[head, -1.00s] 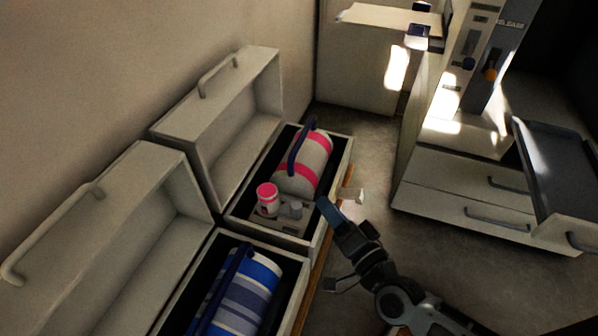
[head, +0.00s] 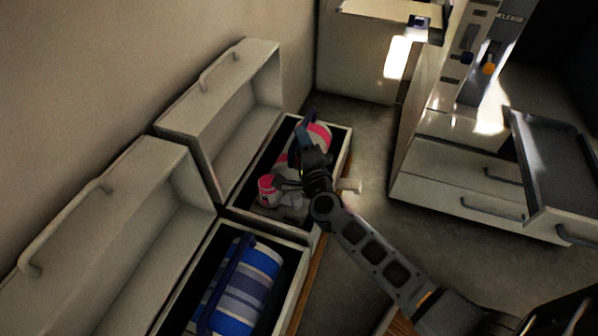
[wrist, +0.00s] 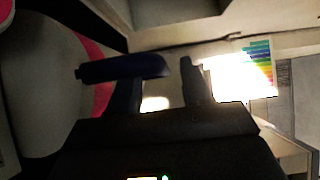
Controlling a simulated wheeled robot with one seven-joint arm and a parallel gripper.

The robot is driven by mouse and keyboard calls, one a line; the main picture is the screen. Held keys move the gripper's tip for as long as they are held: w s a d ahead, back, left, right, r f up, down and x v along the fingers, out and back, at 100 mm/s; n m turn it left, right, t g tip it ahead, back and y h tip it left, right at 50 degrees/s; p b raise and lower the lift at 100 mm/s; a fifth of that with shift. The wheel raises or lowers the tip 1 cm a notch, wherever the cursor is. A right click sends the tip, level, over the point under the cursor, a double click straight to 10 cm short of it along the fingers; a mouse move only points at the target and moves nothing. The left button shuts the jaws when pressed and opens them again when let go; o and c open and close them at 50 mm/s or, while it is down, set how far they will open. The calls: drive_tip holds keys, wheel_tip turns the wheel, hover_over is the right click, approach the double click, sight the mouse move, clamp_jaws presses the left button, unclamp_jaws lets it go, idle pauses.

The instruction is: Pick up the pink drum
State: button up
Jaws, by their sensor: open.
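The pink drum (head: 318,134) is a pale cylinder with pink bands and a dark blue handle (head: 303,126). It lies in the far open box, partly hidden by my arm. In the wrist view its pale side and pink band (wrist: 97,78) fill the left. The handle (wrist: 120,68) reaches across to the tip of the left finger. My gripper (head: 309,152) is over the drum by the handle. Its fingers (wrist: 163,88) are apart in the wrist view. I cannot tell whether the handle lies between them or touches one.
A small pink-and-white can (head: 267,188) stands in the same box (head: 340,165). A blue striped drum (head: 243,290) lies in the nearer open box. Raised lids (head: 225,95) stand at the left. A drawer cabinet (head: 440,185) is at the right, with bare floor between.

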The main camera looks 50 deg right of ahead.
drive_tip(key=shift+x, duration=1.3)
drive_tip(key=shift+c, duration=0.4)
clamp_jaws()
drive_tip(key=shift+w+r, duration=0.1)
drive_tip(key=shift+r, duration=0.05)
